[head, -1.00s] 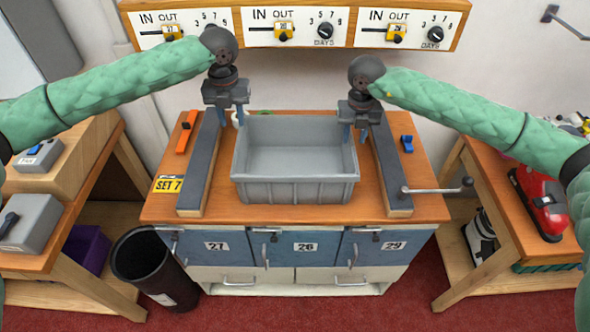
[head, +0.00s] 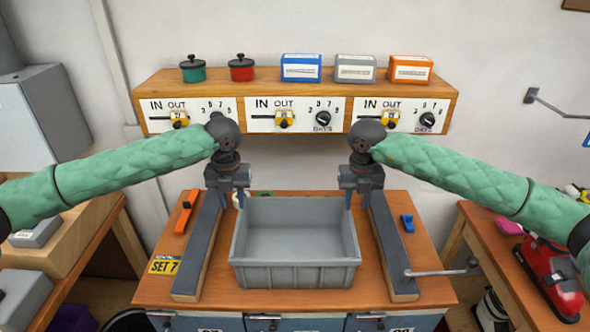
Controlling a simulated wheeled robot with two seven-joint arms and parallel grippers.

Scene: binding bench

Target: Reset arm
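My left gripper (head: 232,199) points down at the left side of the grey bin (head: 294,276), close to its rear left corner. Its two fingers look apart, with nothing visible between them. My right gripper (head: 358,200) points down at the bin's rear right corner, also with its fingers apart. I cannot tell whether either gripper's fingers touch the bin's rim. The bin is empty and sits level on the bench top (head: 420,253) between two dark-topped rails, the left rail (head: 202,244) and the right rail (head: 391,243). Both arms reach in from the sides.
A wall shelf (head: 215,86) with IN/OUT panels, dials, pots and boxes stands behind my wrists. A crank handle (head: 440,272) sticks out at the right rail. An orange tool (head: 185,211) and a blue clip (head: 407,222) lie on the bench. Side tables flank it.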

